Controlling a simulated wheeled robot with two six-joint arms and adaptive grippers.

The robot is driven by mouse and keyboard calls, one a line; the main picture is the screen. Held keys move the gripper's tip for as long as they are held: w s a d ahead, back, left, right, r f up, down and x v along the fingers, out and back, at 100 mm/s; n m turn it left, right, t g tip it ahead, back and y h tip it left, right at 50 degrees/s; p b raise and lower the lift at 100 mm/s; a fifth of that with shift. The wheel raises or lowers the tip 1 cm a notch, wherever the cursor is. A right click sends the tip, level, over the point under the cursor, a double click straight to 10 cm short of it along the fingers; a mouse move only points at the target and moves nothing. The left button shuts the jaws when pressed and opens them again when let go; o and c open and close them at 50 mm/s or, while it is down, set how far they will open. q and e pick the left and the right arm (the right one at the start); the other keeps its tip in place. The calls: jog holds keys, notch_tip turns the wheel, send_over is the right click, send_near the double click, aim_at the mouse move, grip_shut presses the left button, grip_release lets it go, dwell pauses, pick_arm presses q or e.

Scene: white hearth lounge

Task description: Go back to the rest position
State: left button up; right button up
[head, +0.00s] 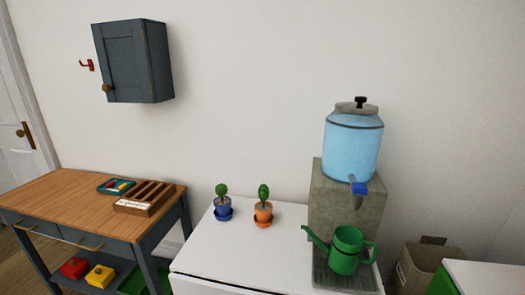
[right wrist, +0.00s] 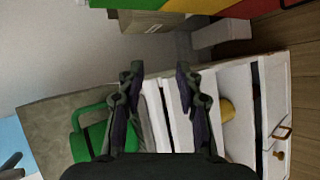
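My right gripper (right wrist: 160,70) shows in the right wrist view, its two fingers spread apart with nothing between them. The green watering can (right wrist: 90,135) is behind it at the left of that view, apart from the fingers. In the head view the green watering can (head: 347,248) stands on the grey tray below the tap of the blue water dispenser (head: 352,145). Neither gripper shows in the head view. My left gripper is not in any view.
A white cabinet (head: 215,255) holds a blue pot (head: 223,209) and an orange pot (head: 263,214) with small plants. A wooden-topped workbench (head: 70,200) stands at the left. A cardboard box (head: 425,265) is right of the dispenser. A grey wall cupboard (head: 130,62) hangs above the workbench.

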jog(key=s+a+f+m+g+y, duration=0.35)
jog(key=s+a+m+y, duration=0.5)
jog(key=a, duration=0.35)
jog(key=s+d+f+g+p, duration=0.1)
jog(key=d+f, duration=0.1)
jog(key=f, duration=0.9)
jog(key=s+d+f+g+p, duration=0.1)
jog(key=f, duration=1.1)
jog(key=s+f+p, duration=0.1)
jog(key=s+f, duration=0.6)
jog(key=s, duration=0.2)
jog(key=s+d+f+p, duration=0.1)
jog(key=s+f, duration=0.7)
jog(key=s, duration=0.2)
jog(key=shift+m+g, duration=0.35)
jog(key=shift+g, duration=0.1)
